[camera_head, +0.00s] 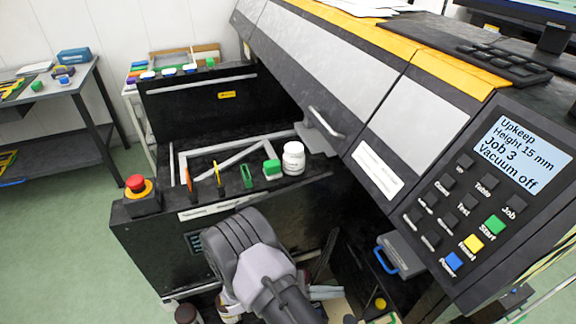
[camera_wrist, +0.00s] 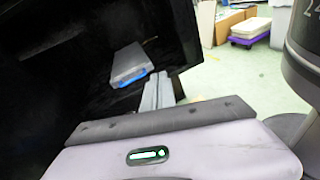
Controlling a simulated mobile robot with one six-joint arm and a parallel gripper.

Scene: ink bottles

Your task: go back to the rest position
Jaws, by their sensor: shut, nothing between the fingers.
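My gripper shows in the wrist view, where its grey fingers (camera_wrist: 157,92) stand close together beyond the wrist housing. It is shut with nothing between the fingers. In the head view my arm reaches down in front of the black printer, low in the middle of the picture, and hides what is behind it. I cannot make out the fingertips clearly there. A white bottle (camera_head: 293,158) with a white cap stands upright on the printer's front ledge, apart from my arm.
The large printer (camera_head: 330,60) fills the middle and right, with a control panel (camera_head: 495,180) reading "Job 3" and "Vacuum off". A red stop button (camera_head: 136,185) sits at its left corner. A blue-handled grey part (camera_head: 398,256) juts out low. Green floor (camera_head: 60,220) lies open at left.

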